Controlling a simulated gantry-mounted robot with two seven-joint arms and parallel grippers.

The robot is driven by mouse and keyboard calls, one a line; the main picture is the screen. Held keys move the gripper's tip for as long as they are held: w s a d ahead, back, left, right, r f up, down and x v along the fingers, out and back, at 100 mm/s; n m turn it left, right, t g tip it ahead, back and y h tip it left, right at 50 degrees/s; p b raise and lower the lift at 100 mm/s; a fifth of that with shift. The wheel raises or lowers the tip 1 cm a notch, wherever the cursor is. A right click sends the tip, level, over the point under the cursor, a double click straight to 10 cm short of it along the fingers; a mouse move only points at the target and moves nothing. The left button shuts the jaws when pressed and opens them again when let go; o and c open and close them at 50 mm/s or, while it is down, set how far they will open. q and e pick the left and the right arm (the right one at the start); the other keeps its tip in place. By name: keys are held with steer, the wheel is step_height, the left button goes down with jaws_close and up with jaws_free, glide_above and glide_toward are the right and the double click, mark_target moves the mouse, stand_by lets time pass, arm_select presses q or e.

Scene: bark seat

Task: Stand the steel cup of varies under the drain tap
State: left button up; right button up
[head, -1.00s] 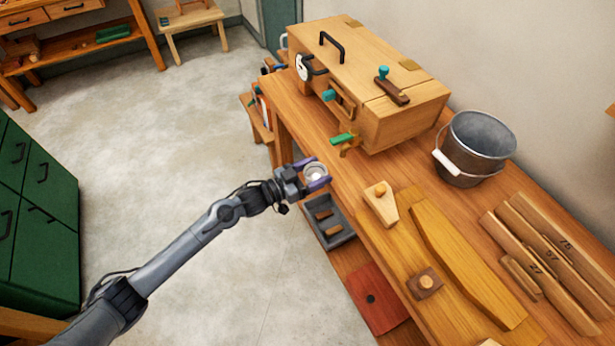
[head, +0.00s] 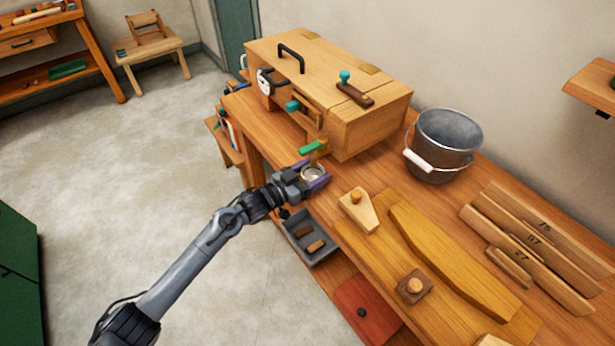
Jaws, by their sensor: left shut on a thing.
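My left gripper (head: 315,178) is shut on the small steel cup (head: 313,171), which shows its round open top between the purple fingers. The gripper and cup are at the bench's left edge, just below the drain tap in the picture. The drain tap (head: 318,152) is brass with a green handle (head: 311,147) and sticks out low from the front of the wooden box (head: 340,85). The cup's base is hidden, so I cannot tell whether it touches the bench or is exactly under the spout. My right gripper is not in view.
A metal bucket (head: 446,140) stands on the workbench right of the box. A wooden wedge with a knob (head: 359,210), a curved board (head: 455,262) and numbered wood strips (head: 535,240) lie nearer. A grey tray (head: 308,240) is below the bench edge.

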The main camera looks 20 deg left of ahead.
arm_select(q)
steer(key=shift+w+d, duration=0.15)
steer(key=shift+f, duration=0.3)
stand_by(0.6)
steer(key=o, duration=1.1)
